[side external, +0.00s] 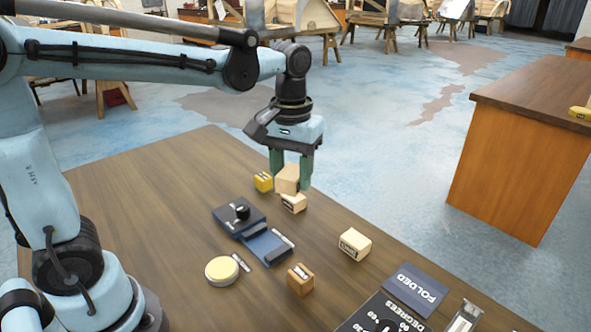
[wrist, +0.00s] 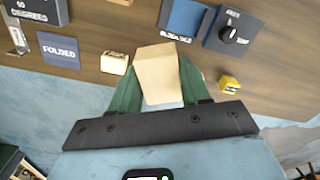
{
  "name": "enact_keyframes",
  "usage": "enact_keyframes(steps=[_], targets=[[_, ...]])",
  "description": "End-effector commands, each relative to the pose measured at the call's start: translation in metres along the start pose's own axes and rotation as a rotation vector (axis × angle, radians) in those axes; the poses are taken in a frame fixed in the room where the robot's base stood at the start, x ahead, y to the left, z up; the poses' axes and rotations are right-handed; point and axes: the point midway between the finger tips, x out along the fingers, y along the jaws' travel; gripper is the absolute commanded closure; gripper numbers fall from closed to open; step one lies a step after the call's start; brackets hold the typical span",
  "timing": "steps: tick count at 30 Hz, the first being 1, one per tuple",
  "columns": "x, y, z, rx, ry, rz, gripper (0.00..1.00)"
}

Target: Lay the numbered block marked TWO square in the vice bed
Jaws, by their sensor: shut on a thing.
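My gripper (side external: 288,180) points down and is shut on a pale wooden block (side external: 287,178), which also shows between the green fingers in the wrist view (wrist: 157,75). No number shows on its visible faces. The block is held tilted, just above or against another pale block with a dark label (side external: 293,203); I cannot tell if they touch. The blue vice (side external: 268,246) lies to the left and nearer the camera, its bed (wrist: 184,18) looking empty. Beside it is a dark unit with a black knob (side external: 238,213).
A yellow block (side external: 263,182) stands just left of my gripper. Another pale labelled block (side external: 355,243) and a brown block (side external: 300,279) stand nearer the camera. The table's left part is clear.

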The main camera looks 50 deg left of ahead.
Motion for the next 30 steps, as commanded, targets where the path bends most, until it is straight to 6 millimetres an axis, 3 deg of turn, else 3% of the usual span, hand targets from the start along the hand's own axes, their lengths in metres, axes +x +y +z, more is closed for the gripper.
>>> enact_keyframes(steps=[9,15,20,30], targets=[[-0.014,-0.028,0.005,0.365,0.000,0.000,0.88],[-0.015,-0.030,0.008,0.414,0.000,0.000,0.88],[-0.009,-0.024,0.017,0.282,0.000,0.000,0.88],[0.012,-0.004,0.050,-0.232,0.000,0.000,0.88]])
